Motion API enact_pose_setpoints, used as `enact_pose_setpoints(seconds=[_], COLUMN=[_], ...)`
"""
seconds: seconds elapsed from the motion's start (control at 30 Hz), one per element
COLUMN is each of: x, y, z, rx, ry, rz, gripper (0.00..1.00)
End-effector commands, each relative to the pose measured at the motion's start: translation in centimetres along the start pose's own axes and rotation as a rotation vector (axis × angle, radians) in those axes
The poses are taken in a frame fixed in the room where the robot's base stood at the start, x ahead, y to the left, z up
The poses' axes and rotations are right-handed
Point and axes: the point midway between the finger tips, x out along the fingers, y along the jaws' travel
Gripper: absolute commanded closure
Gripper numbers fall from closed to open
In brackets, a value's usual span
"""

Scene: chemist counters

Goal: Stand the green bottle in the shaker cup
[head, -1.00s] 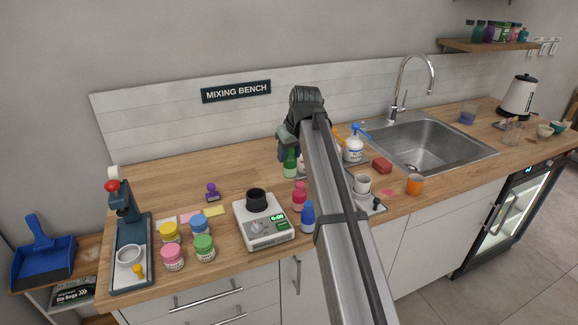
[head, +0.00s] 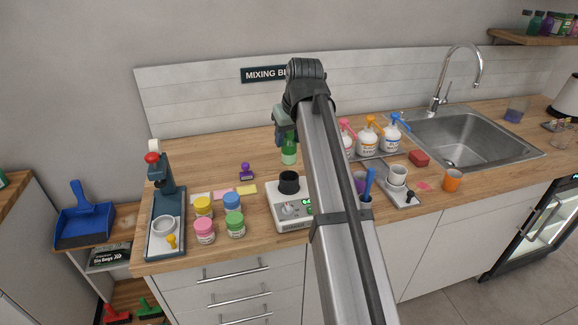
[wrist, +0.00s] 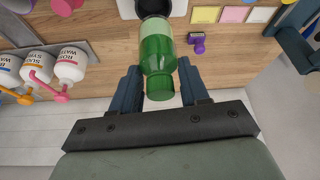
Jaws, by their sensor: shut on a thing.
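The green bottle (head: 289,152) is upright in the head view, at my gripper (head: 284,132), behind the black cup. In the wrist view my gripper (wrist: 160,88) is shut on the bottle (wrist: 157,55), with a blue finger on each side of its neck. The black cup (head: 289,181), which looks like the shaker cup, stands on the white scale (head: 288,212). The cup (wrist: 150,7) is partly cut off at the wrist view's top edge, beyond the bottle's base. The bottle is outside the cup. My arm hides the scale's right side.
Several coloured jars (head: 204,207) stand left of the scale, near a purple stamp (head: 246,171). Pump bottles (head: 368,140) stand right of my arm. A white cup (head: 397,174) and an orange cup (head: 453,180) are farther right, before the sink (head: 470,135).

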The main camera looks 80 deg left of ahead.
Motion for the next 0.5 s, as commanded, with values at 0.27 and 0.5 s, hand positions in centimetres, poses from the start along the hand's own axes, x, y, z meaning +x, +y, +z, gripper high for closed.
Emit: enact_pose_setpoints(seconds=[0.27, 0.5], x=[3.5, 5.6], y=[0.0, 0.0], z=[1.5, 2.4], rx=[0.000, -0.001], ry=[-0.001, -0.001], rz=[0.000, -0.001], gripper=[0.87, 0.87])
